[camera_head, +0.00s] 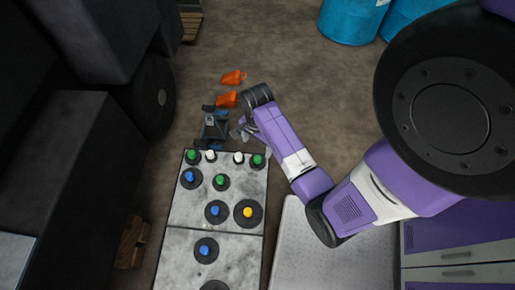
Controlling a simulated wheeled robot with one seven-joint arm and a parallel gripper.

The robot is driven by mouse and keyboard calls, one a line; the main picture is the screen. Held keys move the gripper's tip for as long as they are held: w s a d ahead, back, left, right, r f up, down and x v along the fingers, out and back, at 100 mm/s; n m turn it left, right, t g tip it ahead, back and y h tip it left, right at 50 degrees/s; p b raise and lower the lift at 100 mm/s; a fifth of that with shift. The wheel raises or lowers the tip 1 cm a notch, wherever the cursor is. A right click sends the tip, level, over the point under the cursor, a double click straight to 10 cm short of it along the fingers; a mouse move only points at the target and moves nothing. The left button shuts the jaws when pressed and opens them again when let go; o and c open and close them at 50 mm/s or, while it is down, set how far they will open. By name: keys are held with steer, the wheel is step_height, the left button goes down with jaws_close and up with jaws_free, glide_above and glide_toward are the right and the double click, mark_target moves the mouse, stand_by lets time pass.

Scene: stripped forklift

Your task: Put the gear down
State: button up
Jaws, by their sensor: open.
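Several round dark gear-like discs with coloured centres lie on a grey speckled board (185,237). The largest visible is a dark disc with a yellow centre (239,220). To its left is a disc with a blue centre (208,216), and above is one with a green centre (214,186). I cannot tell which is the task's gear. My gripper (250,137) is open just beyond the board's far edge, above the green and white pegs there. Its fingers are small and partly hidden by the wrist, and I see no gear between them.
A dark grey and blue device (212,126) stands close left of my gripper. Two orange pieces (227,99) lie beyond it. A black vehicle (85,40) fills the left. A pale textured surface (310,255) is right of the board. Blue barrels (350,20) stand at the back.

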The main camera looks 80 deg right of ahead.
steer(key=a+r+n+t+h, duration=0.3)
steer(key=a+n+t, duration=0.4)
steer(key=a+n, duration=0.6)
steer(key=s+a+r+n+t+y, duration=0.1)
steer(key=s+a+r+n+t, duration=0.1)
steer(key=r, duration=0.6)
steer(key=s+a+r+n+t+y, duration=0.1)
steer(key=s+a+r+n+t, duration=0.1)
steer(key=a+r, duration=0.4)
steer(key=s+a+r+n+t+y, duration=0.1)
steer(key=a+r+n+t, duration=0.3)
steer(key=r, duration=0.7)
steer(key=shift+s+a+r+n, duration=0.25)
steer(key=shift+s+n, duration=0.45)
steer(key=shift+n, duration=0.3)
steer(key=shift+f, duration=0.1)
